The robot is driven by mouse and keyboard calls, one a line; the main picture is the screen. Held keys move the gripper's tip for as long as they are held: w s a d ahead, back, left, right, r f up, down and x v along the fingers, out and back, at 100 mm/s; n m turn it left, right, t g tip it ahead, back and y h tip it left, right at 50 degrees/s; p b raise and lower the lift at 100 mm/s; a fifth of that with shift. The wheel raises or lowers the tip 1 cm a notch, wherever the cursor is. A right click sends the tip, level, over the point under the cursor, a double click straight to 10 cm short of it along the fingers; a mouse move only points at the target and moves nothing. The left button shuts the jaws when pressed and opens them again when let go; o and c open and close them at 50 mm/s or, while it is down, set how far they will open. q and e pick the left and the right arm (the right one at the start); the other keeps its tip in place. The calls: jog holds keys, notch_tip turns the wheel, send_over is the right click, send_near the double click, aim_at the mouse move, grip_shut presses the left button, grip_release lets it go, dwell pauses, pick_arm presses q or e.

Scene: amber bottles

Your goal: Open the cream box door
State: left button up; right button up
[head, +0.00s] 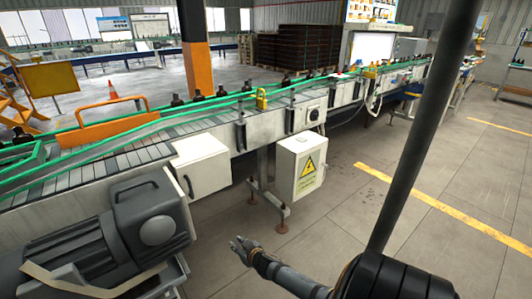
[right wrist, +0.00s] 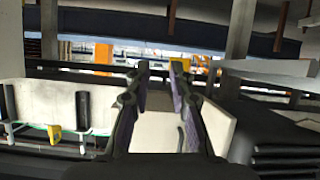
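The cream box (head: 207,170) hangs below the conveyor's near side in the head view. Its door looks shut, with a dark curved handle (head: 188,185) near its left edge. My right gripper (head: 238,247) is low in front of the box, to the right of and below the handle, apart from it. In the right wrist view its two fingers (right wrist: 160,82) are spread with nothing between them. Beyond them a cream surface (right wrist: 155,132) shows, with a dark handle-like curve (right wrist: 181,138) on it. My left gripper is not in view.
A grey motor (head: 150,225) stands left of the box. A cream cabinet with a yellow warning sign (head: 308,168) stands to its right, beside a conveyor leg (head: 262,170). The conveyor (head: 130,155) runs above. Open floor (head: 330,225) lies to the right.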

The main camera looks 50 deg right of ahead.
jog(key=s+a+f+g+p, duration=0.2)
jog(key=s+f+g, duration=0.3)
jog(key=s+f, duration=1.1)
jog(key=shift+s+a+p, duration=0.25)
jog(key=shift+a+p, duration=0.15)
jog(key=shift+p, duration=0.05)
jog(key=shift+f, duration=0.1)
jog(key=s+a+f+g, duration=0.2)
jog(key=s+f, duration=0.2)
jog(key=s, duration=0.3)
jog(key=s+a+f+g, duration=0.1)
jog(key=s+a+f, duration=0.2)
jog(key=s, duration=0.4)
jog(key=shift+s+a+f+n+g+y, duration=0.15)
jog(key=shift+f+n+g+y, duration=0.25)
jog(key=shift+f, duration=0.45)
jog(key=s+a+f+g, duration=0.1)
jog(key=s+a, duration=0.1)
jog(key=s, duration=0.2)
jog(key=s+a+f, duration=0.1)
jog(key=s, duration=0.3)
jog(key=s+a+f+g+y, duration=0.1)
jog(key=s+a, duration=0.1)
jog(key=s, duration=0.2)
jog(key=shift+s+a+f+n+g, duration=0.15)
jog(key=shift+a+f+n+g, duration=0.15)
jog(key=shift+f+n, duration=0.1)
